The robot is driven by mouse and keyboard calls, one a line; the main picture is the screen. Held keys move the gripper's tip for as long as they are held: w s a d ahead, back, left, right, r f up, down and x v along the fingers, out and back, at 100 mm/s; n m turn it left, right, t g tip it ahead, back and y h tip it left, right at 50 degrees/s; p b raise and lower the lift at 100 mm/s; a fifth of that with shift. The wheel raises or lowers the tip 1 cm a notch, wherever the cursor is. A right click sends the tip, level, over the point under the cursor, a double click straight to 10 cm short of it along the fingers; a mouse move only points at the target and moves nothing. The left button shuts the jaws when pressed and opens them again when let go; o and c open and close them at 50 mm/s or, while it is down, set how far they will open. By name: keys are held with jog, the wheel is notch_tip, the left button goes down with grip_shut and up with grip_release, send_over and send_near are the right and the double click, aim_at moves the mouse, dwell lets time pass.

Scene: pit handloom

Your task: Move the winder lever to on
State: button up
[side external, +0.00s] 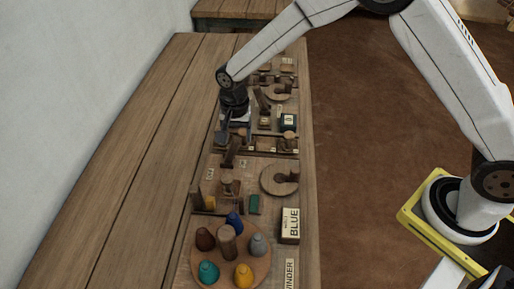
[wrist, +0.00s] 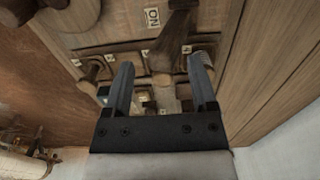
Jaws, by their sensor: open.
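My gripper (wrist: 160,72) is open and empty in the wrist view, its two dark fingers apart above the wooden panel. A dark brown wooden lever (wrist: 172,38) stands just beyond the fingertips, beside a small white ON label (wrist: 152,17). This looks like the lever (side external: 233,151) in the side view, just on the near side of my gripper (side external: 227,134). No contact between fingers and lever is clear. I cannot read a winder name beside this lever, so I cannot tell for sure that it is the winder lever.
A round tray (side external: 215,252) with several coloured cones stands at the near end. Other wooden fittings crowd the panel. The left planks (side external: 120,160) are bare.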

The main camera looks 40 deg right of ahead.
jog(key=shift+r, duration=1.65)
jog(key=shift+s+d+r, duration=0.2)
jog(key=shift+d+r, duration=0.05)
jog(key=shift+d, duration=0.15)
jog(key=s+d+r+n+t, duration=0.1)
jog(key=s+d+r+n, duration=0.1)
jog(key=s+d+n, duration=0.2)
jog(key=s+d+r+n+t, duration=0.1)
jog(key=s+d+n, duration=0.4)
jog(key=s+d, duration=0.5)
jog(key=s+r, duration=0.1)
jog(key=s, duration=0.4)
jog(key=shift+d+t, duration=0.3)
